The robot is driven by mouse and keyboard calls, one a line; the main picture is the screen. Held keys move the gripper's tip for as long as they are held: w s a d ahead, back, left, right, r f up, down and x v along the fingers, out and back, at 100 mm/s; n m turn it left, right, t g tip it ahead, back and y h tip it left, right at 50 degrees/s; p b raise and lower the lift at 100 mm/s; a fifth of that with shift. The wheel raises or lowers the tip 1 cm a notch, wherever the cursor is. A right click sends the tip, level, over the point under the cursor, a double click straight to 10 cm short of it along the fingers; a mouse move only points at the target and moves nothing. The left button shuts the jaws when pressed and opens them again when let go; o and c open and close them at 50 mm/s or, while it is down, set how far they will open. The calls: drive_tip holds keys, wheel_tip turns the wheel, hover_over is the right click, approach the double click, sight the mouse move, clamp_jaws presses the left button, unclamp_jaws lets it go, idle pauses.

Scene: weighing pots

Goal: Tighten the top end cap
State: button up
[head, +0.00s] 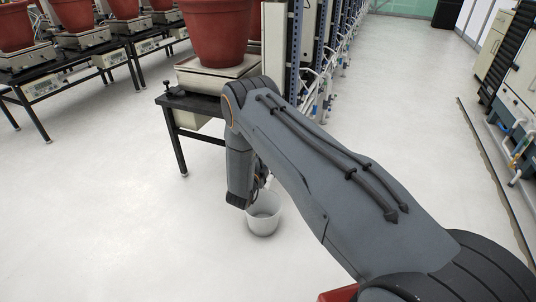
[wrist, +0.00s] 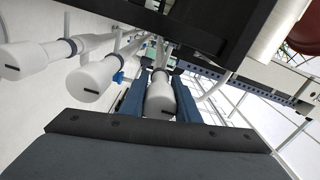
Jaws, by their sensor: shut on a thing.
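In the wrist view, my gripper (wrist: 160,88) has its two blue-grey fingers on either side of a white end cap (wrist: 160,98) and is shut on it. This cap sits on the end of a pipe and has a short black mark on its face. It is the rightmost of three similar caps in a row. The middle cap (wrist: 90,84) and the left cap (wrist: 22,60) sit on pipes with dark collars, apart from my fingers. In the head view my arm hides the fingers and the held cap. I cannot tell how tight the cap is.
A white bucket (head: 264,214) stands on the floor below my wrist in the head view. A black table (head: 190,104) carries a scale (head: 218,72) with a red pot (head: 219,32). In the wrist view, a dark beam (wrist: 200,25) passes close above the fingers.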

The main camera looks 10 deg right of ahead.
drive_tip(key=o, duration=1)
drive_tip(key=shift+a+f, duration=0.1)
drive_tip(key=shift+a, duration=0.2)
drive_tip(key=shift+d, duration=0.2)
drive_tip(key=shift+s, duration=0.1)
drive_tip(key=p+v, duration=0.1)
drive_tip(key=v, duration=0.6)
drive_tip(key=shift+s+a+p, duration=0.2)
drive_tip(key=shift+p, duration=0.1)
